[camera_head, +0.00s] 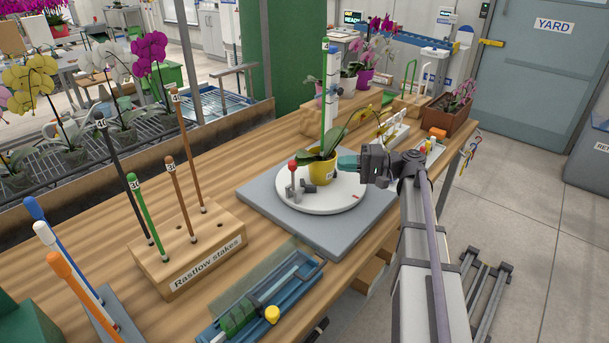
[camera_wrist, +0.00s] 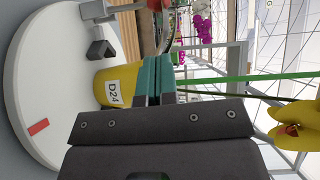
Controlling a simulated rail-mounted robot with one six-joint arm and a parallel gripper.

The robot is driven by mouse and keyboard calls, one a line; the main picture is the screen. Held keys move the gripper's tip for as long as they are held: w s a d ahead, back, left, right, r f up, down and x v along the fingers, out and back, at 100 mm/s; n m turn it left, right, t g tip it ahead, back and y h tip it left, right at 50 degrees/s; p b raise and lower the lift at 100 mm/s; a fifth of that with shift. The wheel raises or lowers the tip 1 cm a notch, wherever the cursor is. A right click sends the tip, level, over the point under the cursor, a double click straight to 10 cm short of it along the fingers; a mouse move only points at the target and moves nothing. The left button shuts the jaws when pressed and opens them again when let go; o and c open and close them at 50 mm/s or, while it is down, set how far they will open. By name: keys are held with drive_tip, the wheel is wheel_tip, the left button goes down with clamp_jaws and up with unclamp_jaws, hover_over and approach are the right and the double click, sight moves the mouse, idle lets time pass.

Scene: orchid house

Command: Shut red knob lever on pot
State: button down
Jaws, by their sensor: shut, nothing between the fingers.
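A yellow pot (camera_head: 321,174) with a green-leaved plant stands on a white turntable (camera_head: 333,205). The wrist view shows the pot (camera_wrist: 103,92) with a D24 label. A grey clamp (camera_head: 299,192) sits on the turntable, left of the pot, with its lever standing up and a red knob (camera_head: 292,165) on top. In the wrist view the clamp (camera_wrist: 101,49) is at the top left and the red knob (camera_wrist: 166,6) is cut by the top edge. My gripper (camera_head: 348,162), with teal fingertips, is shut and empty beside the pot's right side. I cannot tell if it touches the pot.
A green stake (camera_head: 327,100) rises from the pot, and a yellow flower (camera_wrist: 298,125) shows in the wrist view. A stake block (camera_head: 187,252) and a blue tray (camera_head: 262,298) lie left and in front. A planter (camera_head: 447,113) stands behind right.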

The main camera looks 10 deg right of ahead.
approach(293, 176)
drive_tip(key=w+a+r, duration=0.3)
drive_tip(key=w+a, duration=0.1)
drive_tip(key=a, duration=0.1)
drive_tip(key=shift+a, duration=0.15)
idle(0.5)
